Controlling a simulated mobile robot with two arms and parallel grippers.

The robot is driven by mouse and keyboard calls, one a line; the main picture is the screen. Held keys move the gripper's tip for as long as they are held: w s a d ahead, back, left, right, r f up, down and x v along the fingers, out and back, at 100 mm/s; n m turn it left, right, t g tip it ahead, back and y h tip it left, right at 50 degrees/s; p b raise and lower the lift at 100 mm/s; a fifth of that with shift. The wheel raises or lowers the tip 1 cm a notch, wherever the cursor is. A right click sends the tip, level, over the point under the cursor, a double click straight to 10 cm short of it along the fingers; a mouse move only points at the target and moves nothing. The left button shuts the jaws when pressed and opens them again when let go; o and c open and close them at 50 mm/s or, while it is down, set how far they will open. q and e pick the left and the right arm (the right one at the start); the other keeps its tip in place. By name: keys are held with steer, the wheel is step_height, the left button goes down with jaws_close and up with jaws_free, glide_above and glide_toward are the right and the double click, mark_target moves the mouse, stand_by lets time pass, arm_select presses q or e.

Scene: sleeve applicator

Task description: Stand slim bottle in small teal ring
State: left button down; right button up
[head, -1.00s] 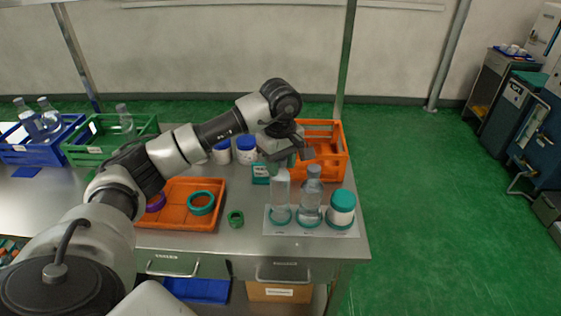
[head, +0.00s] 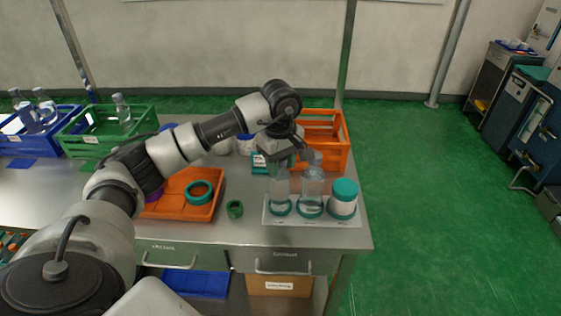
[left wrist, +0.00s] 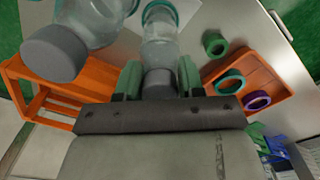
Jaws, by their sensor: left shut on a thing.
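My left gripper (head: 290,160) is shut on the grey cap (left wrist: 158,83) of the clear slim bottle (head: 280,187). The slim bottle (left wrist: 160,48) is upright, its cap between the green fingertips in the left wrist view. Its base appears to be within the small teal ring (head: 281,210), the left one in a row on a white mat; the ring (left wrist: 165,7) is partly cut off in the left wrist view. Whether the base touches the mat is unclear. My right gripper is not in view.
An orange crate (head: 337,150) is behind; an orange tray (head: 178,212) and green ring (head: 234,209) lie left.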

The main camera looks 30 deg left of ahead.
arm_select(q)
steer(key=shift+f, duration=0.1)
steer(key=c, duration=0.6)
jaws_free()
steer(key=shift+o, duration=0.4)
steer(key=o, duration=0.4)
steer(key=shift+r+p, duration=0.5)
steer(key=shift+r, duration=0.3)
steer(key=shift+r+p, duration=2.25)
steer(key=shift+r, duration=1.45)
